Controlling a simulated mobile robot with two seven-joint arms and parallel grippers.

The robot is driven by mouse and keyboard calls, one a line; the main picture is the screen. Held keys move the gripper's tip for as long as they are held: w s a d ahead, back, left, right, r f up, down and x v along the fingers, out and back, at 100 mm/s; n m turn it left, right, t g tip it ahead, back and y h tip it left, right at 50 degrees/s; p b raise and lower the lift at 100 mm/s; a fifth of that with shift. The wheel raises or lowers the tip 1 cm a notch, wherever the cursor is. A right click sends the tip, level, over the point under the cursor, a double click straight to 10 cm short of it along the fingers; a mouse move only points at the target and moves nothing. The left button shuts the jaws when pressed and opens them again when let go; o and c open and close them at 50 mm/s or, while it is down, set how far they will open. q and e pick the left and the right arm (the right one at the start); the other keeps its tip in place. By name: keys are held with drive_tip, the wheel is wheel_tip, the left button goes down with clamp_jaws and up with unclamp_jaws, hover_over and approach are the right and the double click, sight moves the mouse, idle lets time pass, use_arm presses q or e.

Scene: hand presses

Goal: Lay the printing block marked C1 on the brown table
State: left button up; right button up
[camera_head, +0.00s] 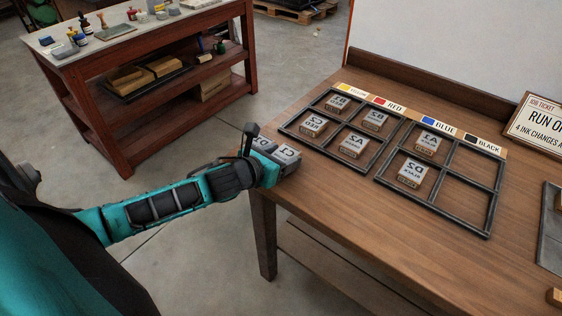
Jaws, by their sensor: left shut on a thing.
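The printing block marked C1 (288,153) is a small grey-topped block at the left edge of the brown table (330,210). My left gripper (272,163) is shut on it, with the arm reaching in from the left. Whether the block touches the tabletop I cannot tell. My right gripper is out of view.
The left rack (365,132) holds blocks B1, C2, B2 and A2. The right rack (458,186) has A1 and D2 under BLUE; both compartments under BLACK are empty. Bare tabletop lies in front of the racks. A job ticket sign (545,130) stands at right.

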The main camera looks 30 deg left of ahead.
use_arm(q)
drive_tip(key=shift+f, duration=0.5)
drive_tip(key=o, duration=0.8)
drive_tip(key=shift+f, duration=0.15)
